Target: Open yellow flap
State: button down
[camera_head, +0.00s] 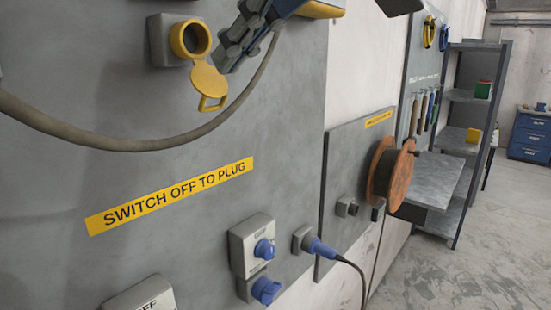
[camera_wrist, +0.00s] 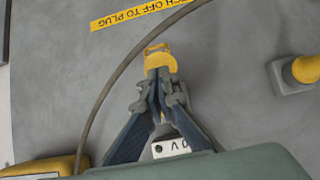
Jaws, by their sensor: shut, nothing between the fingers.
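The yellow flap (camera_head: 208,84) hangs at the lower right of the yellow-ringed socket (camera_head: 190,39) on the grey wall panel. The socket's dark opening is uncovered, and the flap's small loop points down. In the wrist view, the flap (camera_wrist: 160,62) shows just beyond my fingertips, and part of the socket (camera_wrist: 306,68) is at the right edge. My gripper (camera_head: 226,63) is at the flap's upper right in the head view, partly cut off by the top edge. In the wrist view, my gripper (camera_wrist: 158,82) is shut and empty. I cannot tell whether it touches the flap.
A grey cable (camera_head: 130,136) loops across the panel near my gripper. A yellow label (camera_head: 170,195) reads "SWITCH OFF TO PLUG". Below are a blue switch (camera_head: 264,250) and a blue plug (camera_head: 319,247). An orange cable reel (camera_head: 391,176) and a shelf stand farther right.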

jog(key=s+d, duration=0.3)
jog(key=shift+d, duration=0.15)
dwell(0.3)
jog(key=shift+w, duration=0.1)
jog(key=d+f+m+h+p, duration=0.1)
jog(key=d+f+m+h, duration=0.1)
jog(key=f, duration=1)
jog(key=d+f+m+g+h+p, duration=0.1)
jog(key=d+f+m+h, duration=0.2)
jog(key=d+f, duration=0.4)
jog(key=d+f+m+h+p, duration=0.1)
jog(key=d+f+m+h, duration=0.2)
jog(key=f, duration=1.4)
jog(key=shift+d+m, duration=1)
jog(key=shift+d, duration=0.25)
jog(key=shift+w, duration=0.1)
